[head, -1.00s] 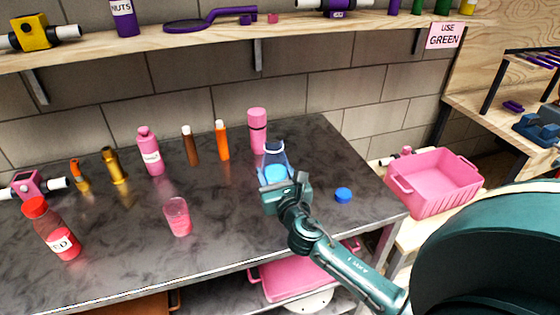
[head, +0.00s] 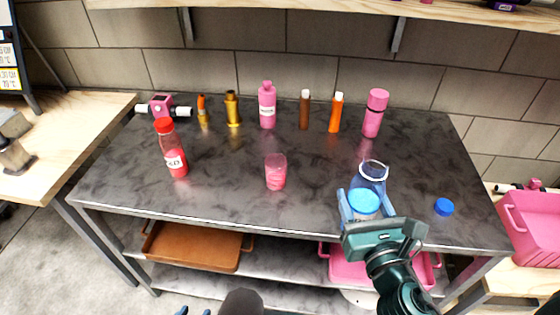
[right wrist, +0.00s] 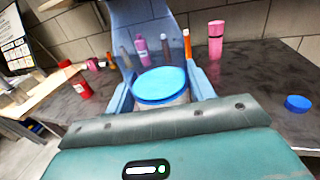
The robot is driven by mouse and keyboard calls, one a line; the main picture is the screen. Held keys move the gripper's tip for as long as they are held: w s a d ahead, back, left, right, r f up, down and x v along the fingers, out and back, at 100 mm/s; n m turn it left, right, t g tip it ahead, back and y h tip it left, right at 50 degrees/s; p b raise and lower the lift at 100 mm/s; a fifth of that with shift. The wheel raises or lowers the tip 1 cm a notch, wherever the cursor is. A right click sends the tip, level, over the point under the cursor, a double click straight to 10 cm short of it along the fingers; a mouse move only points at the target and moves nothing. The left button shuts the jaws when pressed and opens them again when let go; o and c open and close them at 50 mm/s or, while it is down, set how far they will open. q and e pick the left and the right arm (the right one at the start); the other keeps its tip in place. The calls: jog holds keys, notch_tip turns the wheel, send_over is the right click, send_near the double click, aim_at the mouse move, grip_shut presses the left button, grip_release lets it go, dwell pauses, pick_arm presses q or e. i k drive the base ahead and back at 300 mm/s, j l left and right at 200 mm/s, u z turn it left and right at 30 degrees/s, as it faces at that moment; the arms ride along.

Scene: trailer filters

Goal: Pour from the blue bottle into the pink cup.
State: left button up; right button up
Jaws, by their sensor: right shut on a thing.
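The blue bottle (head: 371,183) is see-through, with no cap on its rim and bright blue contents low inside. My right gripper (head: 364,203) is shut on it at the table's front right, a finger on each side. The bottle also shows between the fingers in the right wrist view (right wrist: 142,14). I cannot tell whether its base touches the table. The pink cup (head: 276,172) stands upright left of the bottle, clear of it. It is see-through with pink low inside. Only the tips of my left gripper (head: 193,311) show at the bottom edge, apart and empty.
A blue cap (head: 443,207) lies right of the bottle. A red bottle (head: 171,150) stands left of the cup. A pink bottle (head: 267,106), brown (head: 305,110) and orange (head: 336,113) bottles and a pink flask (head: 375,114) stand behind. The table (head: 225,195) is bare around the cup.

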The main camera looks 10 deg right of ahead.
aim_at(275, 163)
jog(key=k+l+u, duration=0.2)
jog(key=l, duration=0.2)
jog(key=l+u, duration=0.2)
jog(key=l, duration=0.2)
jog(key=k+l+u, duration=0.45)
jog(key=l, duration=0.25)
jog(key=i+l+u, duration=0.15)
jog(key=i, duration=0.7)
